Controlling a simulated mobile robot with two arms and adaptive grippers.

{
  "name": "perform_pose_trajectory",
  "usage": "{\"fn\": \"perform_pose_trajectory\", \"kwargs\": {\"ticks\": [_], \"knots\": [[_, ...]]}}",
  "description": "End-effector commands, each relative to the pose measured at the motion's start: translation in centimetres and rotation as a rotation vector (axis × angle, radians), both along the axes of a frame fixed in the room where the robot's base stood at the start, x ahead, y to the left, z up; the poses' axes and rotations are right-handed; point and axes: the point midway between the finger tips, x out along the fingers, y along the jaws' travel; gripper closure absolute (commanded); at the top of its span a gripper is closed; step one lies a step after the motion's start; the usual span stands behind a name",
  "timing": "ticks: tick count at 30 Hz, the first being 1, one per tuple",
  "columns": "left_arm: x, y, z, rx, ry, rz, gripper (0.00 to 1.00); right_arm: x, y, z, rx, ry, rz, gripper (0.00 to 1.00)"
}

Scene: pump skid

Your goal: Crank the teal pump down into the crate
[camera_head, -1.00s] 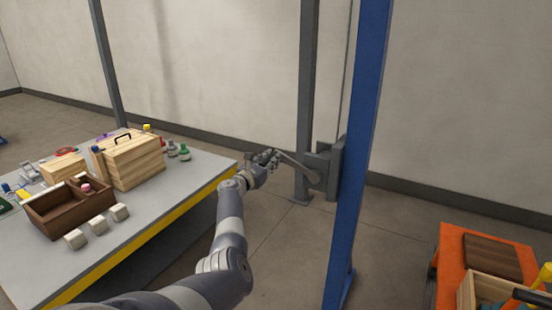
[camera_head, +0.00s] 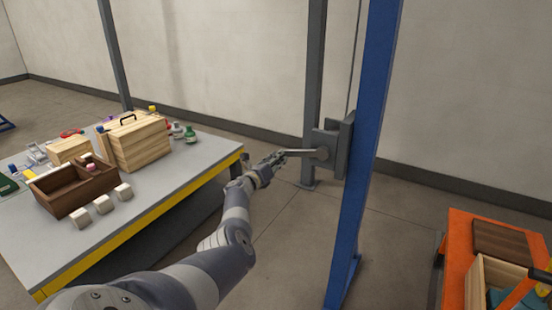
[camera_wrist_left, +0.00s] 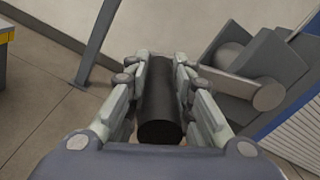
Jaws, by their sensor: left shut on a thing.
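My left gripper (camera_head: 274,161) is shut on the crank handle, whose dark cylindrical grip (camera_wrist_left: 160,105) lies between its fingers in the left wrist view. The crank arm (camera_head: 303,153) runs from the gripper to the grey winch housing (camera_head: 334,146), which is fixed beside the blue post. The winch also shows in the left wrist view (camera_wrist_left: 255,65). A teal thing (camera_head: 507,300), perhaps the pump, is partly seen at the lower right in or by a wooden crate (camera_head: 478,283). My right gripper is not in view.
A blue post (camera_head: 362,150) stands close to the right of the winch. A grey table (camera_head: 140,205) with a yellow edge holds wooden boxes (camera_head: 138,146), a brown tray (camera_head: 62,203) and white blocks. An orange cart (camera_head: 458,235) carries the crate and a brown board (camera_head: 500,243).

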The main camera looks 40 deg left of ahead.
Motion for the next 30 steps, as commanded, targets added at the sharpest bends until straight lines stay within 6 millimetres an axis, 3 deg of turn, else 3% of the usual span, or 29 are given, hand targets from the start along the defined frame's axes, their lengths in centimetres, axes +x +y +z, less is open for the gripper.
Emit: {"fn": "perform_pose_trajectory", "kwargs": {"ticks": [12,13,15,16,30], "knots": [[-0.03,-0.22,-0.63,-0.005,0.007,-0.003,1.0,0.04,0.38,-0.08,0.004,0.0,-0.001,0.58],[-0.03,-0.22,-0.63,-0.005,0.008,-0.004,0.76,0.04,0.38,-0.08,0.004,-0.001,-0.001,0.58],[-0.02,-0.23,-0.64,-0.005,0.008,-0.004,0.6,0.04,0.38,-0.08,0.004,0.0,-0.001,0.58],[-0.02,-0.23,-0.64,-0.005,0.008,-0.004,0.59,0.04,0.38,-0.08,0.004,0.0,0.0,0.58],[-0.02,-0.2,-0.35,-0.006,0.003,-0.003,0.57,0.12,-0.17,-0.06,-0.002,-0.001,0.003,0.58]]}}
